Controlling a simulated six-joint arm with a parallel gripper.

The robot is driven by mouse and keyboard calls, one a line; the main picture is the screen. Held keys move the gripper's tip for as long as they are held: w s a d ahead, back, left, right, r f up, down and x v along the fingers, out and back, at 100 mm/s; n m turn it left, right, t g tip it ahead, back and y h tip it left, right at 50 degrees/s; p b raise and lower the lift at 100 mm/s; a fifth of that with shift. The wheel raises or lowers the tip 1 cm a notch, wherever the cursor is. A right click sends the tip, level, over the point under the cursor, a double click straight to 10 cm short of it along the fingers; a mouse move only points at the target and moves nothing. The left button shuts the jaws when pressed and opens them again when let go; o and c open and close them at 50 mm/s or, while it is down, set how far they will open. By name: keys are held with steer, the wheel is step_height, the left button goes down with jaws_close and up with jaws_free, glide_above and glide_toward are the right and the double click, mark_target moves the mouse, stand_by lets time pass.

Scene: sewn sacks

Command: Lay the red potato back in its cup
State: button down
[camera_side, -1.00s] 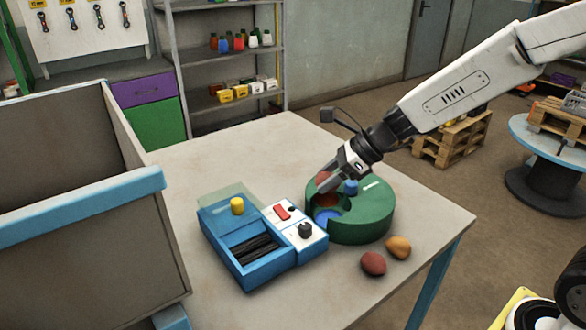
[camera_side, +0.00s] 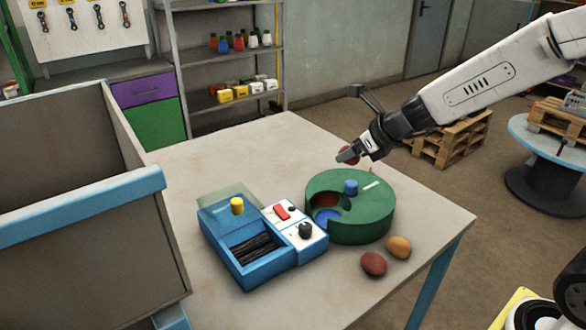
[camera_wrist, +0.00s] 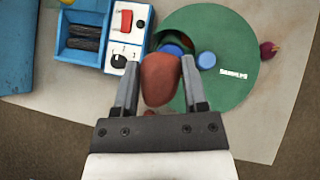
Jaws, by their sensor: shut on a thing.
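My gripper (camera_side: 347,157) is shut on a reddish-brown potato (camera_wrist: 161,80). It holds the potato in the air above the far side of the green round drum (camera_side: 375,215). In the side view the fingers mostly hide the held potato (camera_side: 352,150). The drum's cut-out opening shows a brown-red cup (camera_side: 325,200) and a blue cup (camera_side: 328,216). In the wrist view the held potato covers part of this opening. A dark red potato (camera_side: 373,263) and an orange-brown potato (camera_side: 399,246) lie on the table in front of the drum.
A blue box with a control panel (camera_side: 297,232), a red switch and a black dial, stands left of the drum. A blue knob (camera_side: 351,187) rises from the drum top. A large grey bin (camera_side: 80,240) is at the left. The table's back is clear.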

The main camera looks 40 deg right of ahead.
steer(key=s+d+f+m+h, duration=0.2)
steer(key=s+d+f+m, duration=0.1)
steer(key=d, duration=0.3)
steer(key=shift+s+d+f+h, duration=0.3)
steer(key=shift+s+d+f, duration=0.05)
steer(key=shift+s+f, duration=0.2)
steer(key=shift+w, duration=0.1)
steer(key=shift+w+f, duration=0.3)
steer(key=shift+f, duration=0.35)
steer(key=shift+w+f, duration=0.35)
steer(key=shift+f, duration=0.35)
steer(key=shift+w+f, duration=0.3)
steer(key=shift+f, duration=0.35)
steer(key=shift+w, duration=0.15)
steer(key=w+a+n+g+y, duration=0.2)
steer(key=w+a+n+y, duration=0.1)
steer(key=w+a+n, duration=0.4)
steer(key=shift+w+r+n, duration=0.25)
steer(key=shift+w+n, duration=0.95)
steer(key=shift+w, duration=0.6)
